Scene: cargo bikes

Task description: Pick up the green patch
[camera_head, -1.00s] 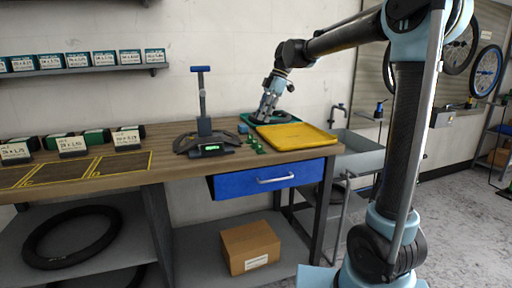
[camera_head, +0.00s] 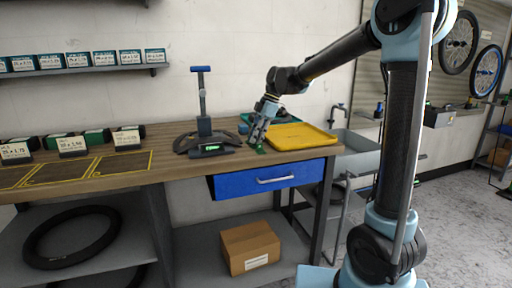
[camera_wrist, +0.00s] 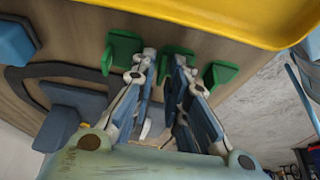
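Several small green patches lie on the wooden workbench. In the wrist view one green patch (camera_wrist: 122,48) is left of the fingers, one green patch (camera_wrist: 170,64) is between and partly behind the fingertips, and one green patch (camera_wrist: 220,74) is to the right. My gripper (camera_wrist: 165,56) has a gap between its fingers, and nothing is visibly clamped. In the head view my gripper (camera_head: 256,141) points down at the bench, just left of the yellow tray, and a bit of green patch (camera_head: 259,150) shows beside its tips. Whether the fingers touch a patch is unclear.
The yellow tray (camera_head: 300,137) lies right of my gripper; its rim (camera_wrist: 225,18) crosses the top of the wrist view. A dark stand with a blue handle (camera_head: 203,112) rises to the left. A blue block (camera_wrist: 15,42) lies nearby. A blue drawer (camera_head: 268,179) is below.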

